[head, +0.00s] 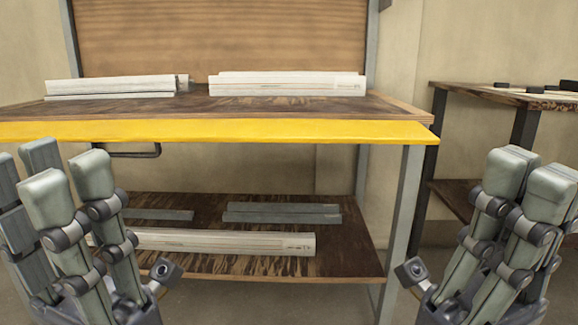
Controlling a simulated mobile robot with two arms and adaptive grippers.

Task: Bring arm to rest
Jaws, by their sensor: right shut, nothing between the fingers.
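My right gripper (530,177) is at the lower right, in front of the bench's right end. Its grey fingers point up and are close together, shut with nothing between them. My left gripper (60,178) is at the lower left, with its grey fingers also pointing up.
White profiles lie on the bench top in a left stack (110,86) and a right stack (287,84). The lower shelf (350,262) bears grey bars (282,212) and a long white profile (225,241). A side table (500,96) stands at right. The space between my grippers looks clear.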

